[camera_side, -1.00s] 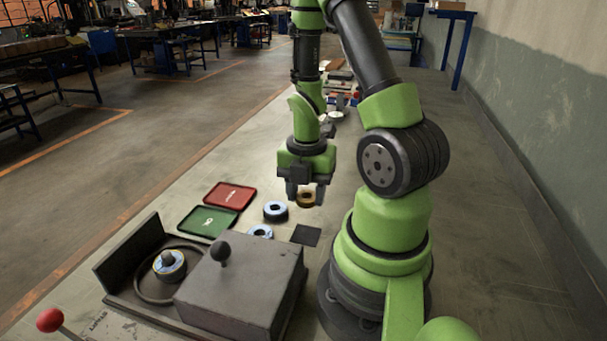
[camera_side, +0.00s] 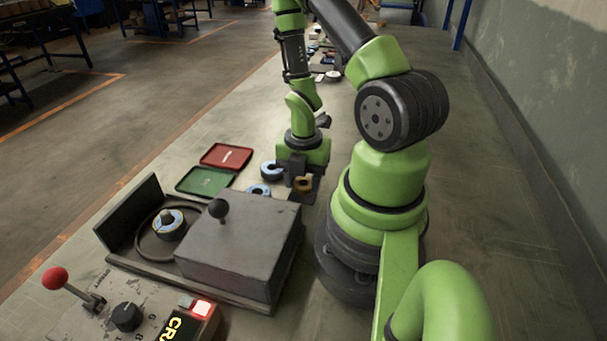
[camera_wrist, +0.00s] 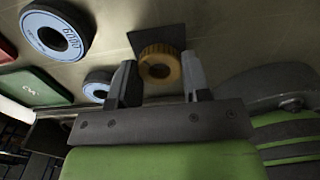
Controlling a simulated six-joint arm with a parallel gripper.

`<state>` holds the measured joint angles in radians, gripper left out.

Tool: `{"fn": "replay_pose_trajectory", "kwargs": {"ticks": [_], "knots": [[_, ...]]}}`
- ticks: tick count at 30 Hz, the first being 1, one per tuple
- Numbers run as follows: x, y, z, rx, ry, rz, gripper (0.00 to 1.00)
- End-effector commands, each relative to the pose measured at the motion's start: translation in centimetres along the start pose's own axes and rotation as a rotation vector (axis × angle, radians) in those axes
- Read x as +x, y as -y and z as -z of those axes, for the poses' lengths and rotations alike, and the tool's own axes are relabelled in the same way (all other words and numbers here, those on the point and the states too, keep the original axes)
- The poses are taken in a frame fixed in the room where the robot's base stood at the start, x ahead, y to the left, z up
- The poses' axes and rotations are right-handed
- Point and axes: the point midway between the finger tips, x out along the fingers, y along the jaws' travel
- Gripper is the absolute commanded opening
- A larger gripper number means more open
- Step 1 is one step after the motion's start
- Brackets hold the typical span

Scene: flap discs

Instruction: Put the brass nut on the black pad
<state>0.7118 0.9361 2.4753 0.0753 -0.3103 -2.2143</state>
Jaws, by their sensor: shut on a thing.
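The brass nut (camera_side: 303,184) is a small golden ring. My gripper (camera_side: 300,175) points down in the side view and is shut on the nut. The black pad (camera_wrist: 165,34) is a flat dark square that shows partly behind the nut in the wrist view. In the side view the pad (camera_side: 307,196) is mostly hidden by the nut and gripper. I cannot tell whether the nut touches it.
Blue-white flap discs (camera_side: 270,171) (camera_side: 258,190) lie left of my gripper. A red tray (camera_side: 226,156) and a green tray (camera_side: 205,181) lie further left. A grey box with a black knob (camera_side: 240,245) stands in front, beside a fixture holding another disc (camera_side: 169,225).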

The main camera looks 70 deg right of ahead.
Motion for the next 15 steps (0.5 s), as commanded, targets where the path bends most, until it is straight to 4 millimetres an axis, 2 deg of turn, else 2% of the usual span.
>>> {"fn": "replay_pose_trajectory", "kwargs": {"ticks": [15], "knots": [[0.7, -0.01, 0.03, 0.0, -0.001, 0.001, 0.17]]}}
